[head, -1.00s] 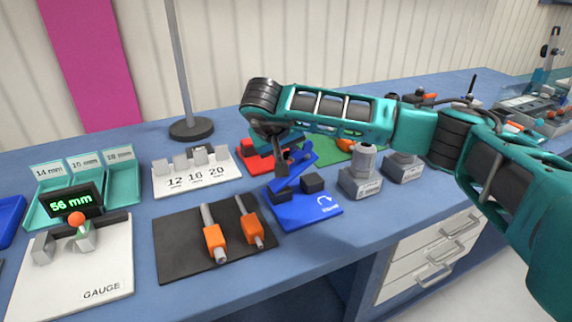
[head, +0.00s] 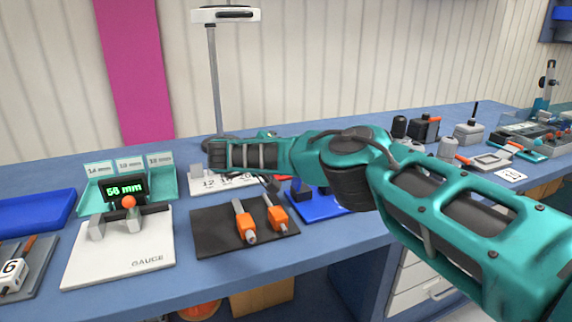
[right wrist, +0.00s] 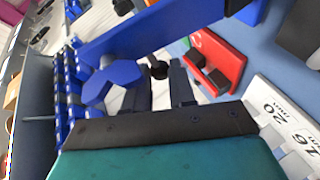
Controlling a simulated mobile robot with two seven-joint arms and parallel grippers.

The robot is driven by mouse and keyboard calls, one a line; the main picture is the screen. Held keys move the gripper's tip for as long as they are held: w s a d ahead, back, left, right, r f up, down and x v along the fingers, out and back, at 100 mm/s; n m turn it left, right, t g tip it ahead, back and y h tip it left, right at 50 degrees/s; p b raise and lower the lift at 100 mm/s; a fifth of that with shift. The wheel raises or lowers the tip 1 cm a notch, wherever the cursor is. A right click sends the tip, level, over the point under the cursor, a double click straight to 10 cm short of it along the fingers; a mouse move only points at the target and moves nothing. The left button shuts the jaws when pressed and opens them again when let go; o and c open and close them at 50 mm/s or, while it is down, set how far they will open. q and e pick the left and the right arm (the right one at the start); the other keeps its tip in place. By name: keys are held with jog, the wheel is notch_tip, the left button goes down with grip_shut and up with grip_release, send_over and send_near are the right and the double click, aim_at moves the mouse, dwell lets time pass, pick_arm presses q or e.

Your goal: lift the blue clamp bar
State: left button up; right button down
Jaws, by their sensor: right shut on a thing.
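The blue clamp bar (right wrist: 150,32) runs slantwise across the upper part of the right wrist view, with a blue knob (right wrist: 110,84) by its left part. My right gripper (right wrist: 158,90) is shut on the bar; the exact contact is hard to make out. The blue clamp base (head: 318,208) lies on the bench, partly covered by my arm, which hides most of the bar there. My left gripper is in neither view.
A black mat (head: 215,240) with two orange-handled tools lies in front. A white gauge plate (head: 120,262) stands left, a numbered white block (head: 205,185) behind. A red clamp base (right wrist: 222,62) is close by in the wrist view. A lamp pole (head: 215,90) rises behind.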

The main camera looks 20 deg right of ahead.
jog(key=a+h+b, duration=0.1)
jog(key=b, duration=0.1)
jog(key=a+f+n+t+h+b, duration=0.1)
jog(key=h+b, duration=0.1)
jog(key=b, duration=0.1)
jog(key=a+h+b, duration=0.1)
jog(key=b, duration=0.1)
jog(key=shift+w+f+n+h+b, duration=0.15)
jog(key=shift+n+h+b, duration=0.15)
jog(key=shift+n, duration=0.1)
jog(key=shift+a+n+t+h+b, duration=0.3)
jog(key=shift+t+h+b, duration=0.1)
jog(key=shift+b, duration=0.3)
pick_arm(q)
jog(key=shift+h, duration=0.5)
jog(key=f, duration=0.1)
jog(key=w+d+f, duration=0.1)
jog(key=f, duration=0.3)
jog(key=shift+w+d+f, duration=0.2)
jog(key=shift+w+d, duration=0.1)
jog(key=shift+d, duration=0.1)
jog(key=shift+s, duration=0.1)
pick_arm(e)
jog(key=c, duration=1.2)
grip_release()
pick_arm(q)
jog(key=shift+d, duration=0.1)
pick_arm(e)
jog(key=shift+a, duration=0.1)
